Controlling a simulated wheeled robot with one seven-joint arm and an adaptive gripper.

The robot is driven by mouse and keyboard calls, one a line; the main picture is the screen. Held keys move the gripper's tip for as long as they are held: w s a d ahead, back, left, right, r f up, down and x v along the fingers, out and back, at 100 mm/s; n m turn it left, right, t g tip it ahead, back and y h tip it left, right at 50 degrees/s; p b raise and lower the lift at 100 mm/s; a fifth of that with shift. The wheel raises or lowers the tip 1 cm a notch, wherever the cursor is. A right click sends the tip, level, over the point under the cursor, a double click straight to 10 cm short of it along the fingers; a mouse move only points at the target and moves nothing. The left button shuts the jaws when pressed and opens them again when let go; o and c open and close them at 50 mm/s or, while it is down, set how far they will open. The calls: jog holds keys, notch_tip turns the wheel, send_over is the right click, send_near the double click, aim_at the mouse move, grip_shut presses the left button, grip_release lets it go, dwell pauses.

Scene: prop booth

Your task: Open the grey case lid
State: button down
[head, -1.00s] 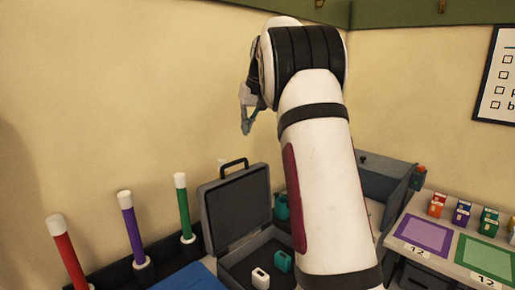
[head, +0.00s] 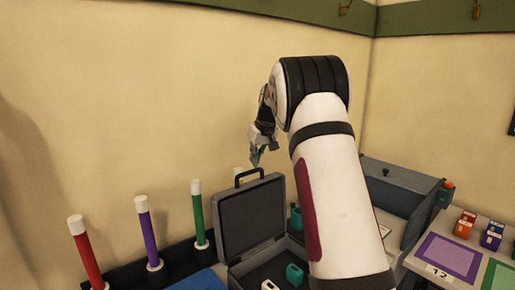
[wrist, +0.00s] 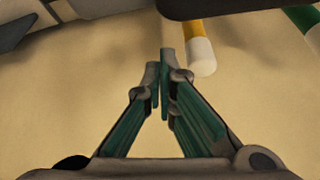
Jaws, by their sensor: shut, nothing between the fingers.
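The grey case (head: 233,268) stands on the table with its lid (head: 250,217) raised upright, showing a dark inner face. The black handle (head: 248,173) is at the lid's top edge. A white item (head: 270,285) and a teal item (head: 294,276) lie inside the case; my arm hides its right part. My gripper (head: 256,162) is above the lid near the handle; I cannot tell whether it touches. In the wrist view my gripper (wrist: 162,62) has its fingertips together, with nothing held between them.
Red (head: 88,255), purple (head: 147,232) and green (head: 198,218) white-tipped sticks stand in holders at the left. A grey box (head: 405,192) stands at the right. Small coloured boxes (head: 492,236) and a purple mat (head: 448,257) lie further right.

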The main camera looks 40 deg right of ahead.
jog(key=shift+s+a+p, duration=0.2)
jog(key=shift+s+p, duration=0.15)
jog(key=shift+s, duration=1)
jog(key=s+t+p, duration=0.1)
jog(key=s+p, duration=0.2)
jog(key=s, duration=0.3)
jog(key=shift+s+r+p, duration=0.2)
jog(key=shift+r+p, duration=0.1)
jog(key=shift+r, duration=0.1)
jog(key=shift+d, duration=0.1)
